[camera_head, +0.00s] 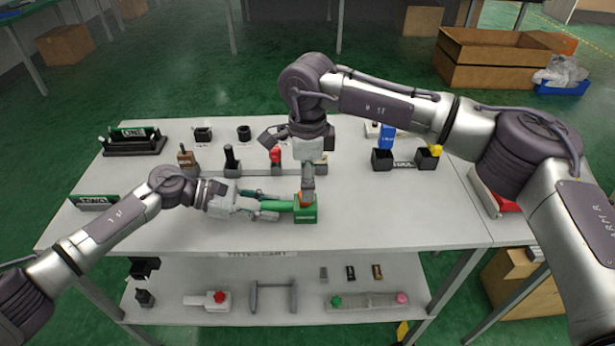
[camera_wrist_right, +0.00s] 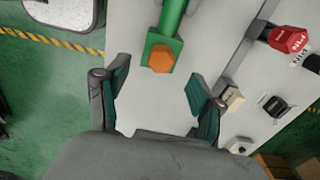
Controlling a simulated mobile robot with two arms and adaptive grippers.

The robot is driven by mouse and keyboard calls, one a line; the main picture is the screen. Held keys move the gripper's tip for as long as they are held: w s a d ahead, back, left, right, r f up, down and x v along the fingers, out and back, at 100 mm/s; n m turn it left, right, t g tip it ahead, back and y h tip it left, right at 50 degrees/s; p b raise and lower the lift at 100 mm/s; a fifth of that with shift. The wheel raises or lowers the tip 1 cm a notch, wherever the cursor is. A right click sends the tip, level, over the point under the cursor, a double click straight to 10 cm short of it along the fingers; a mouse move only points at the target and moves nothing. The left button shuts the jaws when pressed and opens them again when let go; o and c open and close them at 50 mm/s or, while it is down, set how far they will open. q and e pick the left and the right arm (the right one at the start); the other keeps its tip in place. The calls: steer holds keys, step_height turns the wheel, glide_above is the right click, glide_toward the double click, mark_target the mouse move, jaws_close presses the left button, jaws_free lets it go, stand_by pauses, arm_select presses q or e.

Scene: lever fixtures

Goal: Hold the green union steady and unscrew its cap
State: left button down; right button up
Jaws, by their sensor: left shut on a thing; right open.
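The green union (camera_head: 305,214) sits on the white table, a square green block with a green pipe (camera_head: 283,205) running out to the left. Its orange hexagonal cap is on top of the block and shows clearly in the right wrist view (camera_wrist_right: 161,59); in the head view my right gripper mostly hides it. My left gripper (camera_head: 267,208) is shut on the green pipe from the left. My right gripper (camera_head: 307,192) points down above the cap. In the right wrist view its two fingers (camera_wrist_right: 160,90) are apart and empty, with the cap beyond the fingertips.
Behind the union stands a grey fixture row with black, brown and red levers (camera_head: 275,156). A blue-lever fixture (camera_head: 386,138) stands at right, black racks (camera_head: 133,140) at back left. The front of the tabletop (camera_head: 390,225) is clear. A lower shelf (camera_head: 310,285) holds several parts.

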steer(key=shift+f, duration=0.1)
steer(key=shift+f, duration=1.4)
jaws_close()
steer(key=n, duration=0.4)
steer(key=shift+w, duration=0.1)
steer(key=n, duration=0.4)
steer(key=shift+w+a+n, duration=0.1)
steer(key=shift+n, duration=0.2)
steer(key=shift+r, duration=0.4)
steer(key=shift+r, duration=0.65)
